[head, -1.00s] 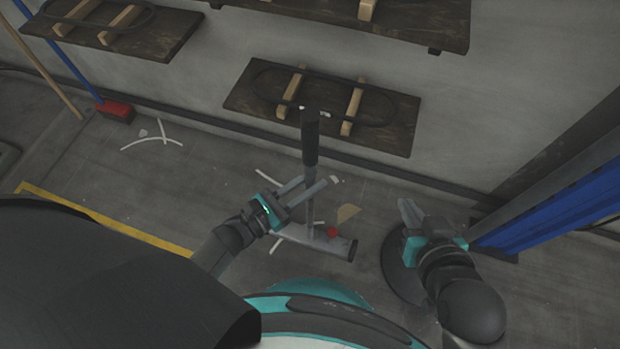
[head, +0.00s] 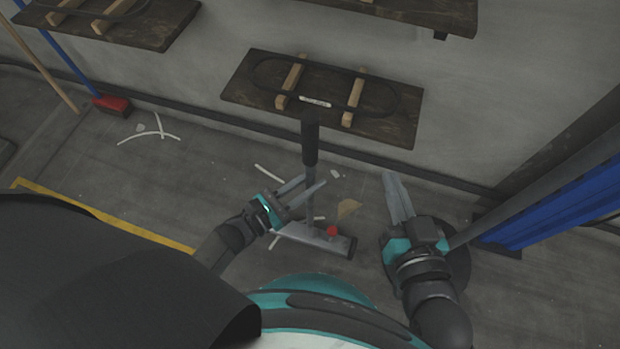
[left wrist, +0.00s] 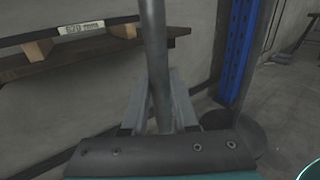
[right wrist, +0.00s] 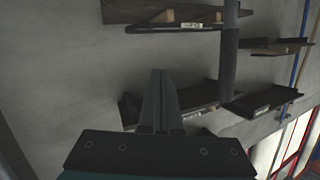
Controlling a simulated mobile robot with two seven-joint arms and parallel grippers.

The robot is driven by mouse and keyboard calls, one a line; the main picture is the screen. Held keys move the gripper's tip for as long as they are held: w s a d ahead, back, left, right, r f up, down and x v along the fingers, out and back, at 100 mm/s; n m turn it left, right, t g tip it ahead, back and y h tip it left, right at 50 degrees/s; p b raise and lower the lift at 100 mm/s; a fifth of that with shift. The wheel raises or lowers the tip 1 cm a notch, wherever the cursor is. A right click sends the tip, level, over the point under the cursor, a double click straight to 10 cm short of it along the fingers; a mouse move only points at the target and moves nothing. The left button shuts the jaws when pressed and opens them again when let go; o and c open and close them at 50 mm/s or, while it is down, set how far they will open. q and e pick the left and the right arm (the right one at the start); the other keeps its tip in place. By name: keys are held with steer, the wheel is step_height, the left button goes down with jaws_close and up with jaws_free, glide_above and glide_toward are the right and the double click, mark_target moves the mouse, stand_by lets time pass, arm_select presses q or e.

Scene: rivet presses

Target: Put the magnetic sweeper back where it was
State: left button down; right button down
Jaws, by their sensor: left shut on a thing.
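The magnetic sweeper stands upright in front of me, with a black grip (head: 310,143), a grey pole and a grey bar head (head: 305,236) with a red knob (head: 332,231). My left gripper (head: 308,190) is shut on the pole, between grip and head. The pole (left wrist: 154,60) passes between its fingers in the left wrist view. Whether the head touches the floor I cannot tell. My right gripper (head: 393,178) is empty, its fingers together, to the right of the sweeper. The right wrist view shows the black grip (right wrist: 228,70) beside those fingers (right wrist: 158,75).
A low dark shelf (head: 240,92) with wooden blocks, a black belt and a white label (head: 315,101) is on the wall ahead. A blue post (head: 560,215) stands at right, near a round dark disc (head: 459,268). Offcuts (head: 150,135) and a red broom (head: 112,105) are at left.

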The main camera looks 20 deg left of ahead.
arm_select(q)
steer(key=shift+w+f+b, duration=0.1)
steer(key=shift+f+b, duration=0.35)
steer(key=shift+f, duration=0.15)
arm_select(e)
steer(key=shift+s+a+r+m+t+y, duration=0.15)
steer(key=shift+s+a+r+t+y, duration=0.15)
steer(key=shift+t, duration=0.2)
steer(key=shift+s+a+r+m+t+y, duration=0.1)
steer(key=shift+s+a+r+m+t, duration=0.05)
steer(key=shift+r+t, duration=0.3)
arm_select(q)
steer(key=c, duration=1.1)
jaws_free()
steer(key=shift+f, duration=0.3)
steer(key=o, duration=0.4)
steer(key=shift+r, duration=0.1)
steer(key=p+v, duration=0.1)
steer(key=v, duration=1.1)
arm_select(e)
steer(key=shift+w+d+f+g+h, duration=0.25)
steer(key=shift+d+f+g, duration=0.1)
steer(key=shift+f+g, duration=0.25)
steer(key=shift+w+d+f+g+h, duration=0.25)
steer(key=shift+d+f+g, duration=0.1)
steer(key=shift+g, duration=0.3)
